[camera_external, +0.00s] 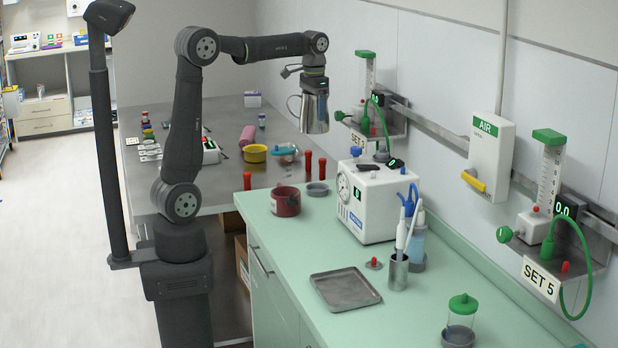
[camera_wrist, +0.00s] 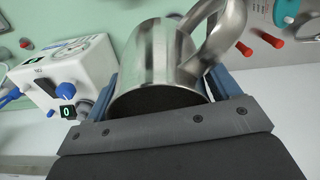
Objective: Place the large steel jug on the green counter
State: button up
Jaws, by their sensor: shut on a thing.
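The large steel jug (camera_external: 314,112) hangs in the air below my gripper (camera_external: 314,84), near the wall and behind the white machine. In the wrist view the jug (camera_wrist: 152,62) fills the middle, with its handle toward the upper right. My gripper (camera_wrist: 165,95) is shut on the jug, with a jaw on each side of its body. The green counter (camera_external: 283,250) is in the front of the external view. The jug is well above the surfaces and touches neither the counter nor the steel table.
On the counter are a white machine (camera_external: 376,200), a red pot (camera_external: 285,202), a grey tray (camera_external: 345,289), a steel cup with tools (camera_external: 398,272) and a green-lidded jar (camera_external: 460,322). A wall rail with flowmeters (camera_external: 369,118) is close to the jug.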

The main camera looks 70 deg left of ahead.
jog(key=w+d+r+m, duration=0.1)
jog(key=w+d+m, duration=0.15)
jog(key=d, duration=0.85)
jog(key=w+d+r+m, duration=0.2)
jog(key=d+m, duration=0.1)
jog(key=d, duration=0.9)
jog(key=s+d+f+m, duration=0.1)
jog(key=s+d+m, duration=0.1)
jog(key=d, duration=0.8)
jog(key=s+d+f+m, duration=0.1)
jog(key=d+m, duration=0.1)
jog(key=d, duration=0.8)
jog(key=s+d+f+m, duration=0.2)
jog(key=s+d+f, duration=0.2)
jog(key=s+d, duration=0.5)
jog(key=s+d+f+m, duration=0.2)
jog(key=s+d+f, duration=0.2)
jog(key=s+d, duration=0.55)
jog(key=s+d+f+m, duration=0.3)
jog(key=s+d+f, duration=0.25)
jog(key=d, duration=0.75)
jog(key=shift+w+f, duration=5.2)
jog(key=shift+w, duration=0.15)
jog(key=shift+f, duration=0.1)
